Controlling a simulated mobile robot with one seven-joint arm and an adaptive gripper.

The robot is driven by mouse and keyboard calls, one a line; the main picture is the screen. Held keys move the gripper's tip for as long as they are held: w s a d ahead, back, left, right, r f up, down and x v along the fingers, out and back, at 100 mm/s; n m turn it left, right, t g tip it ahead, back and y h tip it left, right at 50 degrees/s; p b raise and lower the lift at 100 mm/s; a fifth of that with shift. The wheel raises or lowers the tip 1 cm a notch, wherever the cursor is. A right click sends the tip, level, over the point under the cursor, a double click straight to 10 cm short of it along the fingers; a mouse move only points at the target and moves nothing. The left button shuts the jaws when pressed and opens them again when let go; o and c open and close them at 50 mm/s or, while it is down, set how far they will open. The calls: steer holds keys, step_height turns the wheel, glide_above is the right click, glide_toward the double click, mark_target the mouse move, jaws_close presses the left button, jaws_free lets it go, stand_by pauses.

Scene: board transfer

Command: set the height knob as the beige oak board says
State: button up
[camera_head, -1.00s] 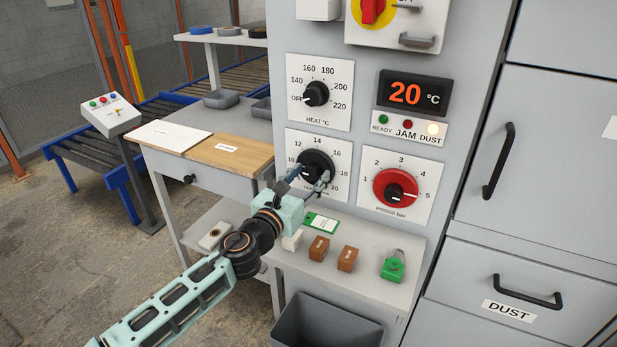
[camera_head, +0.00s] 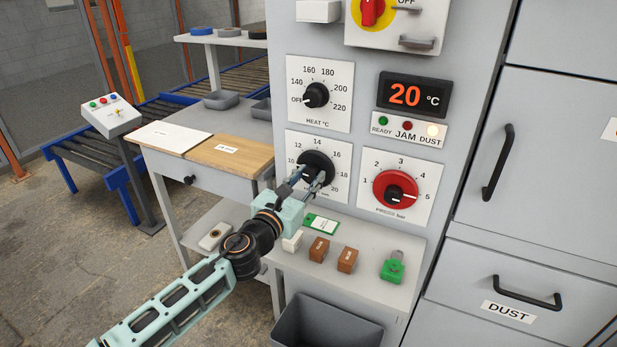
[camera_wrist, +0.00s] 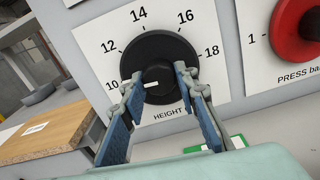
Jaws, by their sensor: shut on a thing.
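The height knob (camera_head: 313,158) is a black round knob on a white dial plate. In the wrist view the knob (camera_wrist: 160,50) has a white pointer mark aimed left, close to the 10. My gripper (camera_head: 309,174) reaches the knob from below left. In the wrist view its two fingers (camera_wrist: 159,80) are shut on the knob, one on each side. The beige oak board (camera_head: 245,157) lies flat on the bench to the left, with a small white label too small to read. The fingers hide part of the dial's lower edge.
The heat knob (camera_head: 316,95) is above and the red press knob (camera_head: 395,188) to the right. A shelf below holds a green tag (camera_head: 321,224), brown blocks (camera_head: 319,249) and a green padlock (camera_head: 392,268). A white board (camera_head: 168,137) lies beside the oak board.

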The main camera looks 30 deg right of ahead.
steer(key=m, duration=0.4)
steer(key=shift+p, duration=0.4)
steer(key=m, duration=0.4)
steer(key=shift+m, duration=0.3)
steer(key=m, duration=0.4)
steer(key=shift+w+m+b, duration=0.1)
steer(key=shift+m+b, duration=0.2)
steer(key=m+b, duration=0.1)
steer(key=m, duration=0.3)
steer(key=m+b, duration=0.1)
steer(key=m, duration=0.4)
steer(key=m+b, duration=0.1)
steer(key=m, duration=0.3)
steer(key=shift+m, duration=0.3)
steer(key=m+b, duration=0.1)
steer(key=m, duration=0.3)
steer(key=shift+r, duration=0.1)
steer(key=shift+m+b, duration=0.45)
steer(key=shift+m, duration=1.75)
